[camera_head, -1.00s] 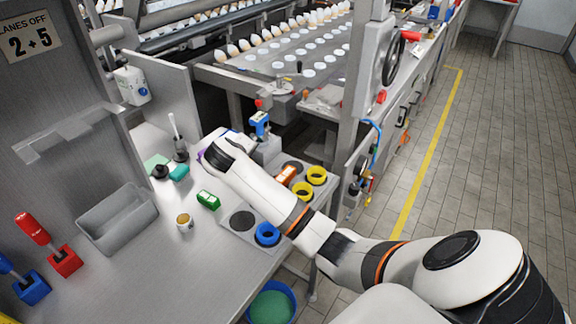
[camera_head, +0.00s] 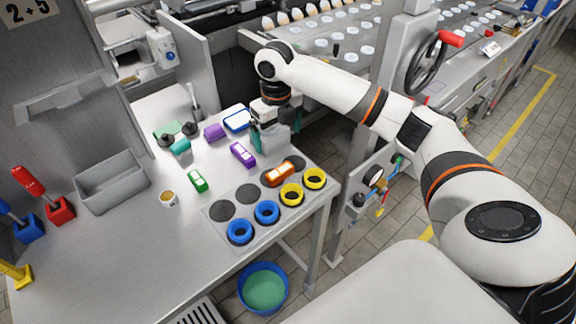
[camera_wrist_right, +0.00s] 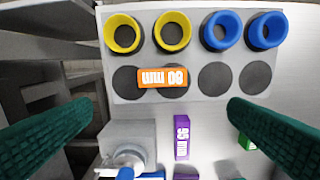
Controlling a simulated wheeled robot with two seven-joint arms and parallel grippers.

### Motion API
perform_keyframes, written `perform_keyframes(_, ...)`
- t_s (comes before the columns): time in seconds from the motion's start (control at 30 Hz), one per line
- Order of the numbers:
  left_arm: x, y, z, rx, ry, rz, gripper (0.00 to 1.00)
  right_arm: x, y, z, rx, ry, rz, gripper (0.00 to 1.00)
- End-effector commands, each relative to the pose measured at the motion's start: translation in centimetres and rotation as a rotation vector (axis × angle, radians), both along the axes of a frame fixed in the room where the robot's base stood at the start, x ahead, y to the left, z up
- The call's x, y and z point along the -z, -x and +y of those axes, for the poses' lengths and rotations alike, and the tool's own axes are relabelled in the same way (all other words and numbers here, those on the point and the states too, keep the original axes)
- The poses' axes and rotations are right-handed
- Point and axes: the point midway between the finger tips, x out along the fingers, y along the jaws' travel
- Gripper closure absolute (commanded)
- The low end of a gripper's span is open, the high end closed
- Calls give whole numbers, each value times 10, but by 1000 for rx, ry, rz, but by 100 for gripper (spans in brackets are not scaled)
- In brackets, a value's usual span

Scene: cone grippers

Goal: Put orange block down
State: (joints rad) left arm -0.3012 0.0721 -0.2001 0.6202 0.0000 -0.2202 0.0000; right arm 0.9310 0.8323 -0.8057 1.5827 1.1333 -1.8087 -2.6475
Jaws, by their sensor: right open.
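The orange block (camera_head: 279,173) lies flat on the grey plate (camera_head: 226,238), partly over two neighbouring dark round spots. In the right wrist view the block (camera_wrist_right: 162,78) shows white markings, with nothing gripping it. My right gripper (camera_head: 272,135) is above the far part of the bench, behind and slightly left of the block. Its teal fingers stand wide apart in the wrist view (camera_wrist_right: 162,108), with no object between their tips and the block farther beyond. My left gripper is not in view.
Yellow rings (camera_head: 314,179) and blue rings (camera_head: 239,231) stand along the plate's near edge. A grey bin (camera_head: 110,184) stands farther left. The front bench is clear.

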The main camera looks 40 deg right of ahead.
Motion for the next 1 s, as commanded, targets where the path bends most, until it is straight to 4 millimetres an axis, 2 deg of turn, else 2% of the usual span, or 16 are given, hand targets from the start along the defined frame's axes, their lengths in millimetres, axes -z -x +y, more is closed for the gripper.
perform_keyframes(0.13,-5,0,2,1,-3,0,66,10,4,0,-45,-9,19,2)
perform_keyframes(0.43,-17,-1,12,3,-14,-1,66,58,4,0,-41,-9,16,2)
perform_keyframes(0.67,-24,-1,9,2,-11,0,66,75,6,0,-42,-9,16,2)
perform_keyframes(0.8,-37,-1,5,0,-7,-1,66,96,11,-1,-41,-8,18,2)
perform_keyframes(1.0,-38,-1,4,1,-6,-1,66,118,10,-1,-42,-8,13,2)
